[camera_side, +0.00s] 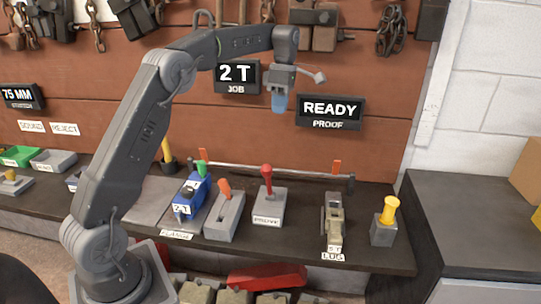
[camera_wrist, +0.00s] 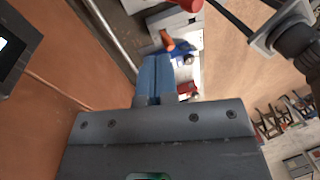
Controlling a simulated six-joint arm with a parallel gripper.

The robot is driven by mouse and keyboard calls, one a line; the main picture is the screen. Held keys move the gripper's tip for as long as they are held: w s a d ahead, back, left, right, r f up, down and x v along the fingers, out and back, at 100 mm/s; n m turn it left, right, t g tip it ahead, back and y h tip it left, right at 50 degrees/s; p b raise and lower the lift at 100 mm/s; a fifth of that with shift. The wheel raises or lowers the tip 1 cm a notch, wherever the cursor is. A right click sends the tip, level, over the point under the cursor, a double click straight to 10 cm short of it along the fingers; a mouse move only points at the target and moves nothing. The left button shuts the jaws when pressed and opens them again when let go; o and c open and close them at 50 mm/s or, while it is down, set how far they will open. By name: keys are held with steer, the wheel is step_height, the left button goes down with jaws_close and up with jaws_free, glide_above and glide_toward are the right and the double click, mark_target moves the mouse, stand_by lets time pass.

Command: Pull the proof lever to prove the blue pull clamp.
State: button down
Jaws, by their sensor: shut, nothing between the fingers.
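The proof lever (camera_side: 266,182) has a red knob and stands upright on a grey base marked PROVE (camera_side: 267,218). The red knob also shows at the top edge of the wrist view (camera_wrist: 187,4). The blue pull clamp (camera_side: 190,197), marked 2 T, sits at the FLANGE label, left of the lever. Part of it shows in the wrist view (camera_wrist: 182,57), behind my fingers. My gripper (camera_side: 279,103) is shut and empty, its blue fingers pointing down, well above the bench and the red knob. The fingers also show together in the wrist view (camera_wrist: 156,75).
An orange-handled lever (camera_side: 224,187) stands between the clamp and the proof lever. A rail (camera_side: 300,172) runs behind them. A drab clamp (camera_side: 333,220) marked 5 T and a yellow knob (camera_side: 390,208) stand to the right. Signs read 2 T JOB (camera_side: 237,76) and READY PROOF (camera_side: 331,111).

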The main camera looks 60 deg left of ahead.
steer(key=shift+s+d+r+x, duration=0.1)
steer(key=shift+s+d+x, duration=0.25)
steer(key=shift+x, duration=1.85)
steer(key=shift+s+d+r+x, duration=0.1)
steer(key=shift+s+d+x, duration=0.3)
steer(key=shift+x, duration=1.8)
steer(key=shift+s+d+r+x, duration=0.15)
steer(key=shift+s+x, duration=0.35)
steer(key=shift+x, duration=1.7)
steer(key=shift+d, duration=0.1)
steer(key=shift+s+d+f+t+y, duration=0.1)
steer(key=shift+s+d+t+y, duration=0.2)
steer(key=shift+s+d, duration=0.1)
steer(key=s+d+f+t+y, duration=0.2)
steer(key=s+d+f, duration=0.2)
steer(key=s+d, duration=0.1)
steer(key=shift+s+d+f, duration=0.1)
steer(key=shift+s+f, duration=0.1)
